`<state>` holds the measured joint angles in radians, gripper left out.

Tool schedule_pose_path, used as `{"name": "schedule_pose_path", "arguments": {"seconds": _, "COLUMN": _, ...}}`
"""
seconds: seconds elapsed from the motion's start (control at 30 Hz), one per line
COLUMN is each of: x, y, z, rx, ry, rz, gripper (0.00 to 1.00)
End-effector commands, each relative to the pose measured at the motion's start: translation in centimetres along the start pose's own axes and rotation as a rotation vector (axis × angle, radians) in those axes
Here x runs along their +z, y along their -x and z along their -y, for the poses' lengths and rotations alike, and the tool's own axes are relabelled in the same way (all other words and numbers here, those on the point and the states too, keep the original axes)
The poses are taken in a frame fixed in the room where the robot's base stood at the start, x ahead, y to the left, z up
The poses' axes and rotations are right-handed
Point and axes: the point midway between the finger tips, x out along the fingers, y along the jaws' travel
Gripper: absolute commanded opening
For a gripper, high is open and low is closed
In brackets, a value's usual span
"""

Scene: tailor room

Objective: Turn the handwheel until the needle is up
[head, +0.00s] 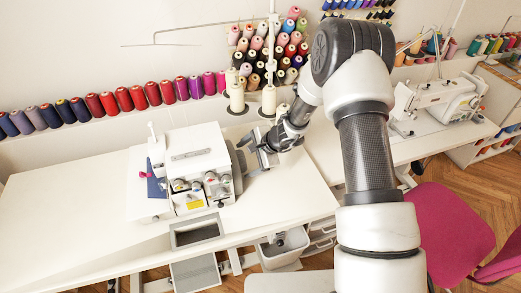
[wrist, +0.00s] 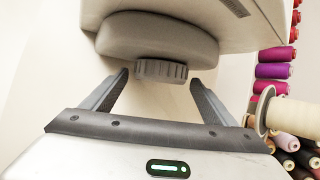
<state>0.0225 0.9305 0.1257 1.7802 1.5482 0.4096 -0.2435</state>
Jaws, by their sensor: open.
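The white sewing machine (head: 198,143) stands on the white table, with its grey round side part (head: 238,166) facing my gripper. In the wrist view, a ribbed grey knob (wrist: 161,71), which looks like the handwheel, sticks out from a wide, smooth grey disc (wrist: 155,38) on the machine's side. My gripper (head: 257,152) is at the machine's right side. It is open; in the wrist view its fingers (wrist: 158,80) lie either side of the knob, with visible gaps and no clear contact. The needle is too small or hidden to make out.
Cream thread cones (head: 268,100) stand behind my gripper, and one cone (wrist: 290,113) is near the right finger in the wrist view. The white table (head: 65,205) is clear at left. A second sewing machine (head: 440,100) and a pink chair (head: 450,225) are at right.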

Motion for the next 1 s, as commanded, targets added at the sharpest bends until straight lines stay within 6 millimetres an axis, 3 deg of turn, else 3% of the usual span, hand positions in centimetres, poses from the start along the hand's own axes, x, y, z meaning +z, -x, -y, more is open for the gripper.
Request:
{"name": "schedule_pose_path", "arguments": {"seconds": 0.4, "x": -0.1, "y": 10.3, "z": 0.1, "rx": -0.003, "ry": 0.001, "rz": -0.004, "gripper": 0.80}}
{"name": "schedule_pose_path", "arguments": {"seconds": 0.6, "x": -0.1, "y": 13.9, "z": 0.1, "rx": -0.002, "ry": 0.000, "rz": -0.004, "gripper": 0.80}}
{"name": "schedule_pose_path", "arguments": {"seconds": 0.8, "x": 0.0, "y": 15.4, "z": -0.1, "rx": 0.000, "ry": 0.000, "rz": -0.001, "gripper": 0.80}}
{"name": "schedule_pose_path", "arguments": {"seconds": 1.0, "x": -0.1, "y": 15.6, "z": -0.1, "rx": 0.001, "ry": 0.000, "rz": -0.001, "gripper": 0.80}}
